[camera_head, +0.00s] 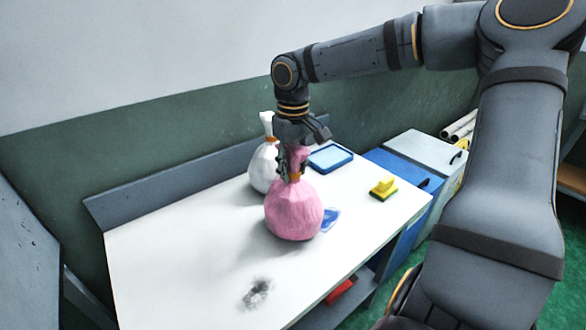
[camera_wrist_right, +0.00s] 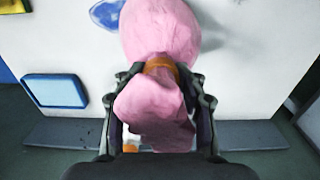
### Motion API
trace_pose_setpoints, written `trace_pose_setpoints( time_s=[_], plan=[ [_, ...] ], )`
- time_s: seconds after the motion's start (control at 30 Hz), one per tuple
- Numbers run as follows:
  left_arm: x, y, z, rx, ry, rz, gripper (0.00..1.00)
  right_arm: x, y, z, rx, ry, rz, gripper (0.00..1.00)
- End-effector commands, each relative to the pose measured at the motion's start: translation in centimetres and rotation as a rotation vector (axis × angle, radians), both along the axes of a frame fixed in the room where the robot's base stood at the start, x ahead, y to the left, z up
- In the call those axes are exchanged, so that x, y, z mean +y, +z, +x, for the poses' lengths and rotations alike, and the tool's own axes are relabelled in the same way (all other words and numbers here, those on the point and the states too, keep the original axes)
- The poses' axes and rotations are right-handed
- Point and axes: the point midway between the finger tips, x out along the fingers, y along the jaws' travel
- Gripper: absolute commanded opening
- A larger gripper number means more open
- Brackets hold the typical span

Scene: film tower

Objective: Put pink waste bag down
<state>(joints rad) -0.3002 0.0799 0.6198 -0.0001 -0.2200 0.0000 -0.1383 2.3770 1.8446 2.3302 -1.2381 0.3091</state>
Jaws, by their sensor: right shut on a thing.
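The pink waste bag (camera_head: 293,212) is round and full, with an orange tie at its neck. It is upright at the white table (camera_head: 160,260), and I cannot tell whether its bottom touches the top. My right gripper (camera_head: 290,172) is shut on the neck of the bag from above. In the right wrist view the pink bag (camera_wrist_right: 160,35) fills the middle, its gathered top between the fingers of the right gripper (camera_wrist_right: 162,95). My left gripper is not in view.
A white bag (camera_head: 262,168) stands just behind the pink one. A blue tray (camera_head: 330,158), a yellow-green sponge (camera_head: 383,188) and a blue patch (camera_head: 331,218) are to the right. A dark smudge (camera_head: 257,292) marks the front. The table's left part is clear.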

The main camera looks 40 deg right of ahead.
Motion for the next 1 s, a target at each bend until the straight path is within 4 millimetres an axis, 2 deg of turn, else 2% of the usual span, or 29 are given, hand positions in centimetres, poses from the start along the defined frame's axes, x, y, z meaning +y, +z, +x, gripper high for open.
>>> trace_pose_setpoints(
  time_s=[0.2,0.23,0.4,0.77,0.87,1.0],
  plan=[
    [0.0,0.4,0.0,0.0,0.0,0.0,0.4,0.0,-0.1,0.0,0.0,-0.001,0.0,0.0],
    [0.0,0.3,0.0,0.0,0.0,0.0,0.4,0.0,-0.2,0.0,0.0,-0.001,0.0,0.42],
    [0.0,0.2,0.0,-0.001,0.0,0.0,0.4,0.0,-0.2,0.0,0.0,-0.001,0.0,0.65],
    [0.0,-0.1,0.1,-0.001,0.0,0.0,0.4,0.0,0.1,0.0,-0.002,0.0,-0.002,0.65],
    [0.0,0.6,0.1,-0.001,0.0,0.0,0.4,-0.1,2.1,0.1,-0.004,-0.002,-0.003,0.65],
    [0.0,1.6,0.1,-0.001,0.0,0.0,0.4,-0.1,5.7,0.1,-0.005,-0.003,-0.004,0.65]
  ],
)
